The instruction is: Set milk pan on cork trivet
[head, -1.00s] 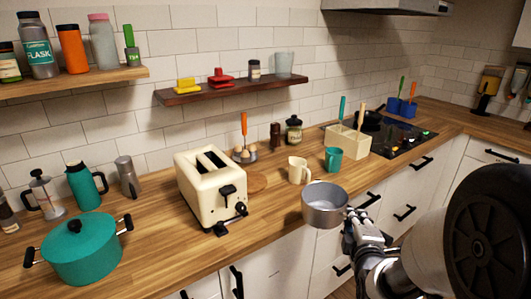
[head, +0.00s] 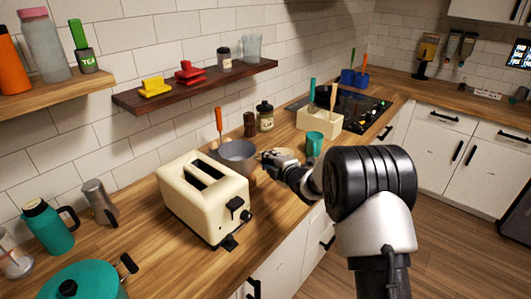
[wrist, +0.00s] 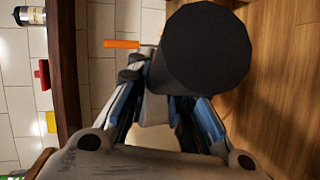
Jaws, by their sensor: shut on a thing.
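The milk pan (head: 238,156) is a grey metal pan, upright in the head view, just behind the cream toaster. My gripper (head: 276,158) is to the right of the pan and shut on its handle. In the wrist view the pan's dark round side (wrist: 208,48) fills the upper middle, beyond my gripper's fingers (wrist: 170,95).
The cream toaster (head: 205,192) stands close in front of the pan. An orange-handled utensil (head: 219,119), a dark grinder (head: 250,124) and a jar (head: 265,116) stand behind it. A teal mug (head: 314,144) is to the right. A dark shelf (head: 195,84) hangs above.

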